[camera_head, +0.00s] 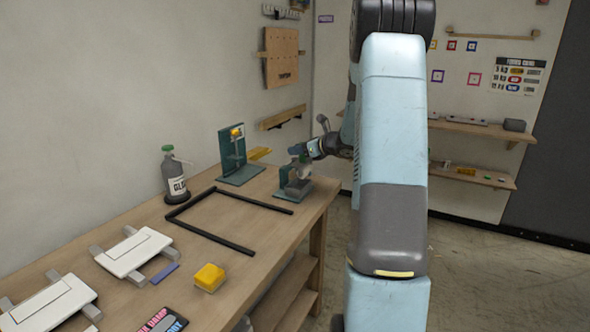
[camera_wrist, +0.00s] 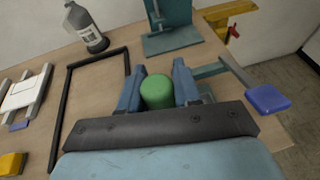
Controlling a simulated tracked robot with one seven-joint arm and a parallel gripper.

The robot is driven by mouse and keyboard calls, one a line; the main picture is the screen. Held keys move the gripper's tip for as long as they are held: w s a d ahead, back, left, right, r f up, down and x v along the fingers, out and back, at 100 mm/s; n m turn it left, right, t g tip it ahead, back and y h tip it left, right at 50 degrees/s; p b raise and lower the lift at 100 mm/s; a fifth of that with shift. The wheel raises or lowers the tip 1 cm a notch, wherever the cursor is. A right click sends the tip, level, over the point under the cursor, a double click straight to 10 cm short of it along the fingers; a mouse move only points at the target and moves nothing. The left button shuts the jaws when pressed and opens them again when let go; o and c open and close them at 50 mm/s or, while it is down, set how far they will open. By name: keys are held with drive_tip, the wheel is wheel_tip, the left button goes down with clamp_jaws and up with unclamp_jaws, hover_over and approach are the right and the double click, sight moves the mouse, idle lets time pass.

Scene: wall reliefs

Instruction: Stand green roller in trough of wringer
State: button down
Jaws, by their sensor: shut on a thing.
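The green roller (camera_wrist: 157,91) sits between the two blue fingers of my gripper (camera_wrist: 157,84) in the wrist view, its round end facing the camera. My gripper is shut on it. In the head view my gripper (camera_head: 301,151) is over a small teal and grey device at the right end of the bench, which looks like the wringer (camera_head: 293,190). Its lever has a blue handle (camera_wrist: 268,98), right of my gripper in the wrist view. My gripper hides most of the device and its trough, so I cannot tell whether the roller touches it.
A teal upright stand (camera_head: 240,172) is behind and left of the device. A glue bottle (camera_head: 176,178), a black frame (camera_head: 228,243), white clamped boards (camera_head: 134,252) and a yellow block (camera_head: 209,277) are on the bench (camera_head: 245,268). The bench's right edge is close to the device.

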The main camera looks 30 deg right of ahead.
hover_over(287, 170)
drive_tip(key=s+d, duration=0.2)
drive_tip(key=s, duration=0.1)
wheel_tip(287, 170, down, 6)
wheel_tip(287, 170, down, 4)
drive_tip(key=shift+r, duration=0.2)
drive_tip(key=shift+f, duration=0.2)
drive_tip(key=shift+s+f, duration=0.15)
drive_tip(key=shift+f, duration=0.35)
drive_tip(key=c, duration=1.2)
unclamp_jaws()
drive_tip(key=shift+c, duration=0.2)
drive_tip(key=shift+o, duration=0.7)
drive_tip(key=shift+f, duration=0.15)
drive_tip(key=o, duration=0.3)
drive_tip(key=shift+r, duration=0.2)
